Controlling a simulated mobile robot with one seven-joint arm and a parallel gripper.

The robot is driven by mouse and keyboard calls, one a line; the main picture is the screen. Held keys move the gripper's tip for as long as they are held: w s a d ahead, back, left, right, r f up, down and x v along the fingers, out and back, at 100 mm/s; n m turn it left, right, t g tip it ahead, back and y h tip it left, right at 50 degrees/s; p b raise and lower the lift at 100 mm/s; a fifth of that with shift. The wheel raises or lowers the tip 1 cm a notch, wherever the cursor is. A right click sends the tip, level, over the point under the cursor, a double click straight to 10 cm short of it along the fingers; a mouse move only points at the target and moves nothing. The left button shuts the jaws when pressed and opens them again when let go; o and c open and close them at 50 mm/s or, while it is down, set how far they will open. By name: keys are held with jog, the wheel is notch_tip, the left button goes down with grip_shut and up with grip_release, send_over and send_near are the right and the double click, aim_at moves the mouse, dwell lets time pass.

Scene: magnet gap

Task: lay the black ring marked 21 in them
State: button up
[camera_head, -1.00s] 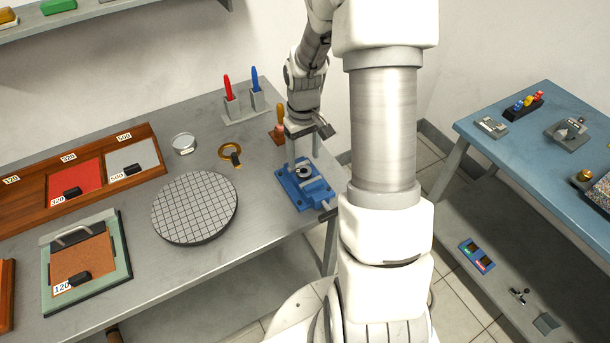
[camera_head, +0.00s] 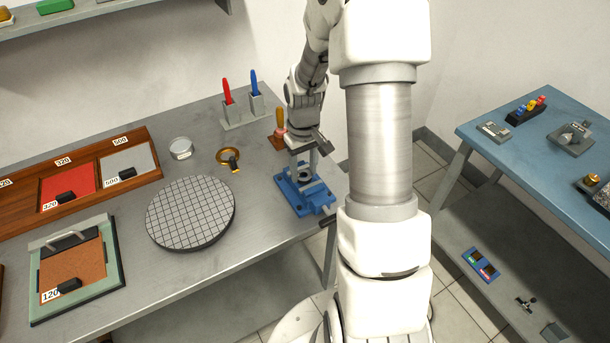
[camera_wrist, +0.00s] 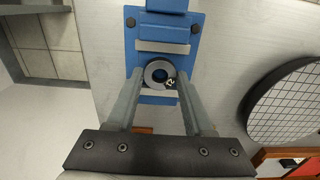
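The black ring (camera_wrist: 158,75), with a small white mark that I cannot read surely, sits between the two pale jaws of the blue vise (camera_wrist: 157,20). In the head view the ring (camera_head: 304,176) shows dark above the middle of the vise (camera_head: 290,198). My gripper (camera_wrist: 160,78) points down over the vise. Its fingertips stand at the left and right sides of the ring and appear to touch it. The ring looks flat in the wrist view, with gaps to both jaws. Whether it rests on the vise bed is hidden.
Left of the vise are a round gridded plate (camera_head: 191,212), a brass ring (camera_head: 229,157) and a glass dish (camera_head: 181,148). A wooden-handled tool (camera_head: 280,128) and a pen stand (camera_head: 244,113) stand behind. The bench edge is close on the vise's right.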

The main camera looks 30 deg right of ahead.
jog(key=c, duration=0.4)
jog(key=shift+r+p, duration=1.85)
jog(key=shift+r, duration=0.7)
jog(key=shift+s+f, duration=0.1)
